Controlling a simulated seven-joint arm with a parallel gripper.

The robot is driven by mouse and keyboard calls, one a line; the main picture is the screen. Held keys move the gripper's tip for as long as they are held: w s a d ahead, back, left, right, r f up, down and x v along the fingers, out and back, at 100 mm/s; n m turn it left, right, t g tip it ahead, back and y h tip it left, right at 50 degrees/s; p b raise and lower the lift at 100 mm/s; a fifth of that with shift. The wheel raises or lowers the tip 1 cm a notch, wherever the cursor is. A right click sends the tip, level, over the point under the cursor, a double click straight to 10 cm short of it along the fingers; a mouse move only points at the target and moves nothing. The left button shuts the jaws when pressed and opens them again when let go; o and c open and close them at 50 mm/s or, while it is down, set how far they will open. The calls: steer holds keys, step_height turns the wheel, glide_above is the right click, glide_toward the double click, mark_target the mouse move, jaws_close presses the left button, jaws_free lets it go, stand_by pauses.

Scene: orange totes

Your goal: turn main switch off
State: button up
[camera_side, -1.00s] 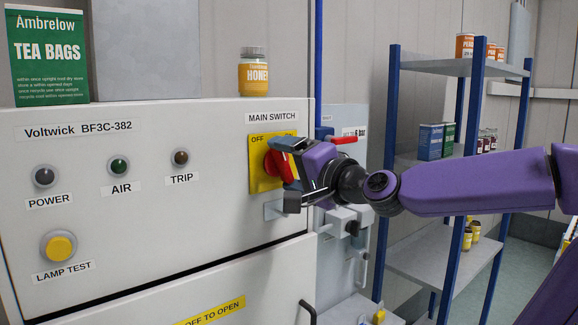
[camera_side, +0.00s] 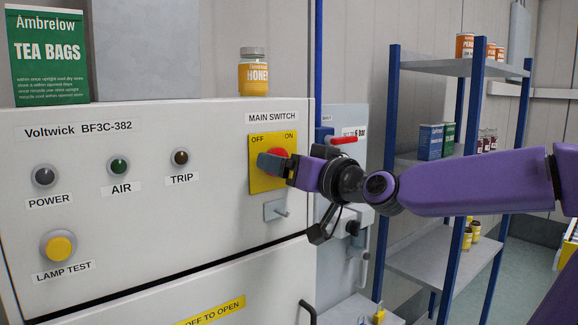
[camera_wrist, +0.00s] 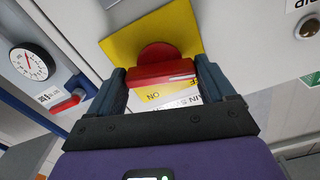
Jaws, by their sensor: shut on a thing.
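The main switch is a red rotary handle (camera_side: 279,152) on a yellow plate (camera_side: 258,184) marked OFF at left and ON at right. My gripper (camera_side: 275,164) is at the plate, its near finger covering most of the handle in the side view. In the wrist view the red handle (camera_wrist: 160,73) sits between the two fingers of my gripper (camera_wrist: 164,80), which is shut on it. A pale line shows on the handle, and the ON label reads upside down beside it. The handle's exact angle is hard to tell from the side.
A grey hasp with a peg (camera_side: 276,210) sticks out just below the plate. A honey jar (camera_side: 253,72) and tea box (camera_side: 47,55) stand on the cabinet. A red-handled valve (camera_side: 343,140) and blue shelving (camera_side: 388,130) are to the right.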

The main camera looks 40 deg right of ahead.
steer(key=shift+n, duration=1.6)
steer(key=o, duration=0.9)
steer(key=shift+s, duration=0.15)
steer(key=s, duration=1.7)
steer(key=shift+s, duration=0.1)
